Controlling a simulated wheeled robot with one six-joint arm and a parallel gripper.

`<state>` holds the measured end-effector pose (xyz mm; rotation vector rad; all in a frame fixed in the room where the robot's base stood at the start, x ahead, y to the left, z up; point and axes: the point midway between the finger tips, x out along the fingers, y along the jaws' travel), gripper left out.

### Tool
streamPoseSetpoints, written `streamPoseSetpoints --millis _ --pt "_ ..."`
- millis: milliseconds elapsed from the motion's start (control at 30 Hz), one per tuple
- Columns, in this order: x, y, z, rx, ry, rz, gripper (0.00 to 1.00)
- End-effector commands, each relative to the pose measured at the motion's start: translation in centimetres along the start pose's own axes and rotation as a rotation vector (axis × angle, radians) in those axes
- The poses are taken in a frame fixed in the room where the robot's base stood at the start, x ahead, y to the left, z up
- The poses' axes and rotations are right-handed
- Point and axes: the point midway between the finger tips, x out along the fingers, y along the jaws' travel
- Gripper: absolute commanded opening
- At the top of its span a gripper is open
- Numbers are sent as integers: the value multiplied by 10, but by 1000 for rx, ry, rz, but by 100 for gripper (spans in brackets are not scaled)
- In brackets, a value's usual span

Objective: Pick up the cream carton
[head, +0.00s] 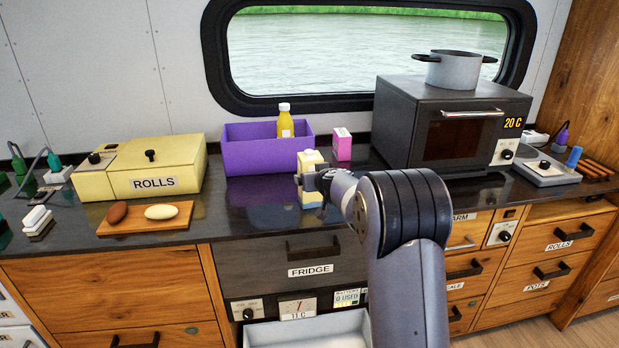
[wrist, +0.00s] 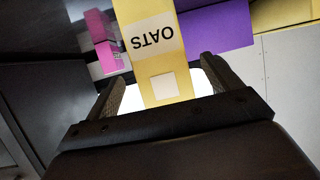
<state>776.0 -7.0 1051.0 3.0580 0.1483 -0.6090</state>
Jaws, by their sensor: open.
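The cream carton (head: 311,160) stands upright on the dark counter, in front of the purple bin. In the wrist view it shows as a pale yellow carton (wrist: 160,62) with a white label reading OATS, upside down. My gripper (head: 318,182) is at the carton, on its near side, and hides part of it in the head view. In the wrist view the fingers (wrist: 163,90) are open, one on each side of the carton, with a gap visible on both sides.
The purple bin (head: 240,157) holds a yellow bottle (head: 285,122). A pink carton (head: 341,144) stands to the right of the cream one, with the dark oven (head: 420,125) beyond. A yellow ROLLS box (head: 155,170) and a wooden board (head: 145,220) are at left.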

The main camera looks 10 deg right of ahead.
Motion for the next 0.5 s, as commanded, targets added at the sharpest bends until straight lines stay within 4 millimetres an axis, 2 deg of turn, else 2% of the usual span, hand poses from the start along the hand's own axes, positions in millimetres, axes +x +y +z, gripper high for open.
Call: streamPoseSetpoints --millis 333,500 --pt "19 0 1 1 -2 0 85" --pt "37 0 2 2 -3 0 85"
